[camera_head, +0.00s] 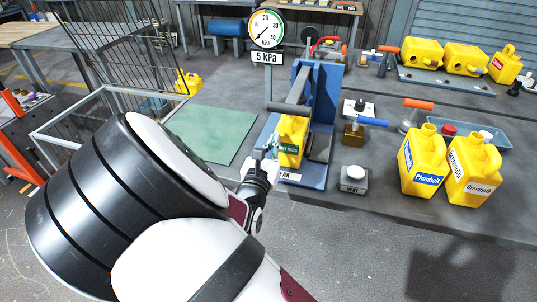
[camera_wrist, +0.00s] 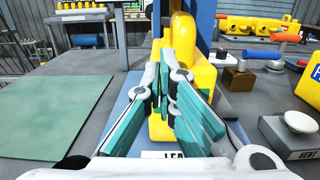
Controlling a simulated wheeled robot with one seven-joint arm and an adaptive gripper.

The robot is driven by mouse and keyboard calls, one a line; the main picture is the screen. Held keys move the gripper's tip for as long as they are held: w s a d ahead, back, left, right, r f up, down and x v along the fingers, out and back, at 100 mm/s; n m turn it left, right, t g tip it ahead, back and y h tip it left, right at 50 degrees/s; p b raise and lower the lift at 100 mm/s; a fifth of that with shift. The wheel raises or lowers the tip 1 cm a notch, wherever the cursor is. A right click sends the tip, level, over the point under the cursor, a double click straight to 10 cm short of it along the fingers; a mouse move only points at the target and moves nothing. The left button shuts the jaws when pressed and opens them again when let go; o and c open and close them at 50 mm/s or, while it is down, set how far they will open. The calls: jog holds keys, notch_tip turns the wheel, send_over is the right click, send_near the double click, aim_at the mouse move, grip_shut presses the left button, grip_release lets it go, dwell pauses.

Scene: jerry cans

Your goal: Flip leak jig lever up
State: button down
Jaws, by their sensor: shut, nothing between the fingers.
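The leak jig (camera_head: 325,112) is a blue stand with a tall back plate and a base. A yellow jerry can (camera_head: 291,138) stands upright in it. A grey bar (camera_head: 288,107), which looks like the jig's lever, slopes down across the can's top; its exact position is hard to tell. My gripper (camera_head: 268,148) is at the can's front left, below the bar. In the wrist view the teal-padded fingers (camera_wrist: 172,62) are shut and empty in front of the can (camera_wrist: 182,28), partly hiding it. I cannot tell whether they touch it.
A pressure gauge (camera_head: 266,29) reading 5 kPa shows above. A vent button box (camera_head: 353,179) stands right of the jig. Blue-handled (camera_head: 371,122) and orange-handled (camera_head: 418,104) tools and two labelled cans (camera_head: 423,160) are further right. A green mat (camera_head: 213,135) lies clear on the left.

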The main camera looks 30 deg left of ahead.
jog(key=shift+w+a+r+p, duration=0.1)
jog(key=shift+w+r+p, duration=0.2)
jog(key=shift+r, duration=0.7)
jog(key=shift+w+a+r+p, duration=0.15)
jog(key=shift+w+r, duration=0.25)
jog(key=shift+r, duration=0.55)
jog(key=shift+d, duration=0.1)
